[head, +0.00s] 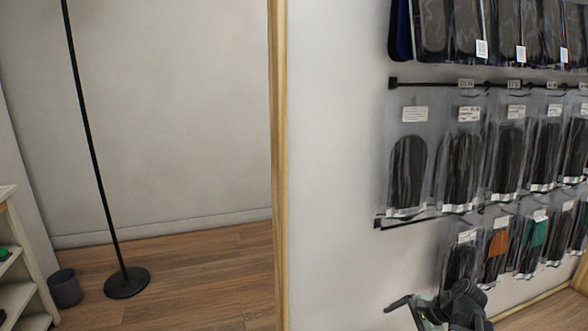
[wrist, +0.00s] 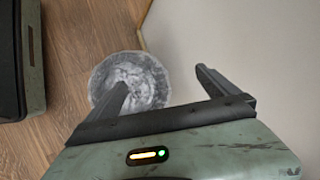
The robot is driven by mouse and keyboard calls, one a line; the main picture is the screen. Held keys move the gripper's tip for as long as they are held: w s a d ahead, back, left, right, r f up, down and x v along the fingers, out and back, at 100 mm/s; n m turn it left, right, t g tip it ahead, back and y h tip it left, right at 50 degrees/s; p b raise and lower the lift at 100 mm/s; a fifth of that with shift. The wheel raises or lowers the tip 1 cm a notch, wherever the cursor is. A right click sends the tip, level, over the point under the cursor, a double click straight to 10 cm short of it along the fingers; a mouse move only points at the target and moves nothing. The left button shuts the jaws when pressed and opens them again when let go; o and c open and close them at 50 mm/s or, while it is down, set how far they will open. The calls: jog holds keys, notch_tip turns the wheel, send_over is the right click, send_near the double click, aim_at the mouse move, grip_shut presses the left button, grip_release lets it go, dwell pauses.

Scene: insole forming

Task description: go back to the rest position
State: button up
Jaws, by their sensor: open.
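My gripper (wrist: 162,80) is open in the wrist view. Its two dark fingers stand well apart, with nothing between them in its hold. In the head view my gripper (head: 400,303) shows at the lower right, partly cut off by the bottom edge. It is in front of the hanging packets, and whether it touches any cannot be told. In the wrist view the left finger overlaps a round mottled grey object (wrist: 152,80) on or near the wooden floor. A gap between them cannot be judged.
Insole packets (head: 468,160) hang in several rows on the right wall. A wooden post (head: 279,160) stands mid-view. A black floor stand (head: 127,282), a grey bin (head: 65,289) and a shelf unit (head: 18,297) are at the left. The wooden floor (head: 200,280) between is clear.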

jog(key=s+a+n+g+h+p, duration=0.2)
jog(key=a+n+h, duration=0.1)
jog(key=a+n, duration=0.55)
jog(key=s+a+n+g+h+p, duration=0.1)
jog(key=a+n+g+h+p, duration=0.15)
jog(key=a+n, duration=0.6)
notch_tip(320, 180, up, 38)
jog(key=a+m+p, duration=0.1)
jog(key=p, duration=3.6)
jog(key=shift+m, duration=0.3)
